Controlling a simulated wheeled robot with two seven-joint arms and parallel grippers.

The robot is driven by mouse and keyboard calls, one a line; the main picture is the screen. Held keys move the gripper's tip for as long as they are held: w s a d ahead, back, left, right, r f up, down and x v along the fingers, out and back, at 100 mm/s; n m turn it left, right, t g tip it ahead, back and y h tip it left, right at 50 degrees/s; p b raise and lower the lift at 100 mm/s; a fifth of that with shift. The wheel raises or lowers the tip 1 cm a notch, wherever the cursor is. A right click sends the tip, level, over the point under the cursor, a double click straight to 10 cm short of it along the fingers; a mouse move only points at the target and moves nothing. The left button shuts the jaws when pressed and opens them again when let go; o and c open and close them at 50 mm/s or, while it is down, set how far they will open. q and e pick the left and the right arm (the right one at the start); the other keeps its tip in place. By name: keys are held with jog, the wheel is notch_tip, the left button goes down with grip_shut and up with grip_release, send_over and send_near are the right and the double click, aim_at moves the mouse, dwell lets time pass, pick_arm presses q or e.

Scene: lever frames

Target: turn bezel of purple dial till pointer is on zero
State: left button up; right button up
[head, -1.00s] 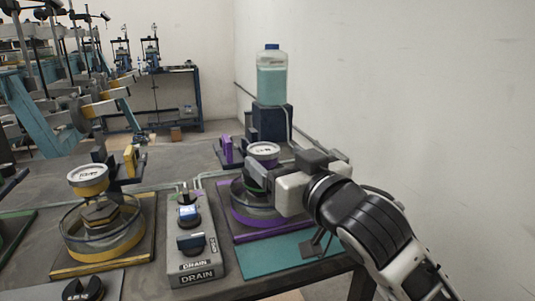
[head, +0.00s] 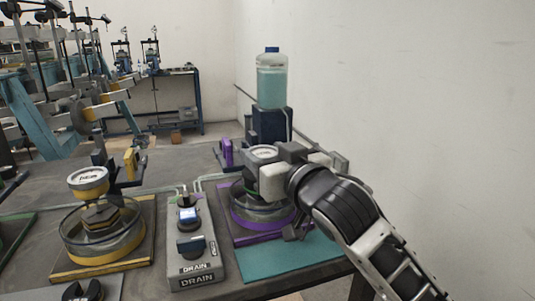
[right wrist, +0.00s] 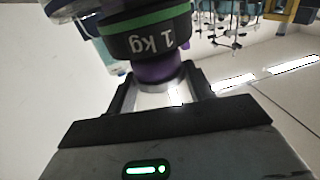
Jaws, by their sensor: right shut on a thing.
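The purple dial (head: 263,154) has a pale round face and stands above a purple-ringed glass dish (head: 240,214) at the right of the table. Its pointer is too small to read in the head view. My right gripper (head: 257,172) reaches it from the right and hides part of the dial and dish. In the right wrist view my right gripper (right wrist: 163,90) has its two fingers on either side of the dial's purple body (right wrist: 155,68), shut on it. A dark weight (right wrist: 150,38) marked 1 kg with a green band is next to it, upside down in that view. My left gripper is out of view.
A yellow dial (head: 88,181) over a yellow-ringed dish (head: 75,237) stands at the left. A grey drain box (head: 193,255) sits between the stations. A bottle of teal liquid (head: 271,82) stands behind the purple dial. The wall is close on the right.

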jog(key=shift+w+d+r+n+g+y+p, duration=0.1)
jog(key=shift+r+n+g+y+p, duration=0.2)
jog(key=shift+p, duration=0.35)
jog(key=shift+d+f+n+g+y+p, duration=0.1)
jog(key=shift+n+y+p, duration=0.25)
jog(key=shift+p, duration=0.25)
jog(key=shift+n+g+y+p, duration=0.35)
jog(key=shift+y+p, duration=0.2)
jog(key=shift+p, duration=0.1)
jog(key=shift+f+n+g+y+p, duration=0.1)
jog(key=shift+n+g+y+p, duration=0.4)
jog(key=shift+y, duration=0.2)
jog(key=shift+f+n+g+y, duration=0.1)
jog(key=shift+n+g+y, duration=0.2)
jog(key=shift+g+y, duration=0.1)
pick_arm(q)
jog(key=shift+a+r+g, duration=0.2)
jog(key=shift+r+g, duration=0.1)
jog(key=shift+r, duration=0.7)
pick_arm(e)
jog(key=o, duration=1)
